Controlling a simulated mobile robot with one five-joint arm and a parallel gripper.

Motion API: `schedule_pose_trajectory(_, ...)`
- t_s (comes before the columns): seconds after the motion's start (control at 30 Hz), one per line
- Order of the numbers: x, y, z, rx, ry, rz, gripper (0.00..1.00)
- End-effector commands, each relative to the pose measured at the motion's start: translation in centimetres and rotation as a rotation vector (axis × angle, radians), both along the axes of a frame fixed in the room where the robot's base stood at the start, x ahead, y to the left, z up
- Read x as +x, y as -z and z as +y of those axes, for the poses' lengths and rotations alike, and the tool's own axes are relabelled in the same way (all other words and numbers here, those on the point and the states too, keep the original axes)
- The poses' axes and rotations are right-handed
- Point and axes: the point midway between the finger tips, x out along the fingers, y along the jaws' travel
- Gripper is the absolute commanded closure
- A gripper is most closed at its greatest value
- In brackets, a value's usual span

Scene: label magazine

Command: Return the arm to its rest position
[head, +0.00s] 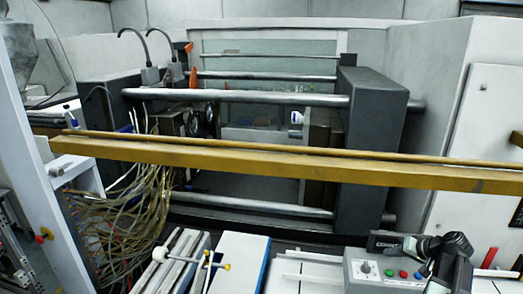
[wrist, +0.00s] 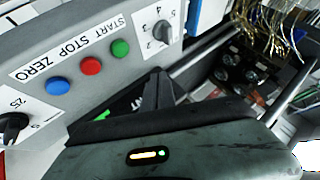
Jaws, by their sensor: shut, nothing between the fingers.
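My gripper (wrist: 155,88) shows in the wrist view as dark fingers beyond the grey-green housing; it is shut and empty. In the head view, my dark folded arm (head: 452,262) is at the lower right, in front of the right part of a grey control box (head: 360,283). In the wrist view, the box's sloped face (wrist: 35,50) is close behind the fingers. It carries blue, red and green buttons under the words ZERO, STOP and START, and a knob at each side. I cannot tell whether the fingers touch the box.
A yellow-brown rail (head: 260,161) crosses the head view. Behind it is a machine with steel bars (head: 235,97) and a dark block (head: 372,150). Tangled cables (head: 120,215) hang at left. White strips and a white board (head: 238,262) lie at the front.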

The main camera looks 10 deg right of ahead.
Motion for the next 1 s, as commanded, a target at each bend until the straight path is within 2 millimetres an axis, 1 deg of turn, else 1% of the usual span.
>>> schedule_pose_trajectory(0.03,2.6,1.8,3.8,0.000,-0.068,-0.001,1.00)
schedule_pose_trajectory(0.07,4.0,2.4,6.1,0.000,-0.106,0.000,1.00)
schedule_pose_trajectory(0.1,5.5,3.2,9.3,-0.005,-0.161,0.005,1.00)
schedule_pose_trajectory(0.17,7.3,4.7,14.2,-0.020,-0.242,0.021,1.00)
schedule_pose_trajectory(0.2,8.2,5.7,17.5,-0.033,-0.298,0.036,1.00)
schedule_pose_trajectory(0.27,9.1,7.4,22.5,-0.056,-0.382,0.067,1.00)
schedule_pose_trajectory(0.3,9.3,8.6,25.8,-0.072,-0.434,0.093,1.00)
schedule_pose_trajectory(0.37,9.2,10.5,30.6,-0.101,-0.506,0.137,1.00)
schedule_pose_trajectory(0.4,8.8,11.7,33.6,-0.121,-0.552,0.171,1.00)
schedule_pose_trajectory(0.47,7.9,13.4,37.6,-0.157,-0.609,0.225,1.00)
schedule_pose_trajectory(0.5,7.1,14.6,40.0,-0.184,-0.641,0.261,1.00)
schedule_pose_trajectory(0.6,4.7,17.1,44.6,-0.260,-0.692,0.362,1.00)
schedule_pose_trajectory(0.67,3.0,18.4,46.1,-0.313,-0.698,0.427,1.00)
schedule_pose_trajectory(0.7,1.7,19.1,46.5,-0.354,-0.682,0.480,1.00)
schedule_pose_trajectory(0.73,0.9,19.3,46.0,-0.385,-0.653,0.521,1.00)
schedule_pose_trajectory(0.8,-0.4,19.1,43.6,-0.426,-0.560,0.598,1.00)
schedule_pose_trajectory(0.87,-1.1,19.1,42.3,-0.448,-0.493,0.648,1.00)
schedule_pose_trajectory(0.9,-1.2,19.1,41.8,-0.452,-0.457,0.668,1.00)
schedule_pose_trajectory(1.0,-1.3,19.1,41.7,-0.437,-0.420,0.684,1.00)
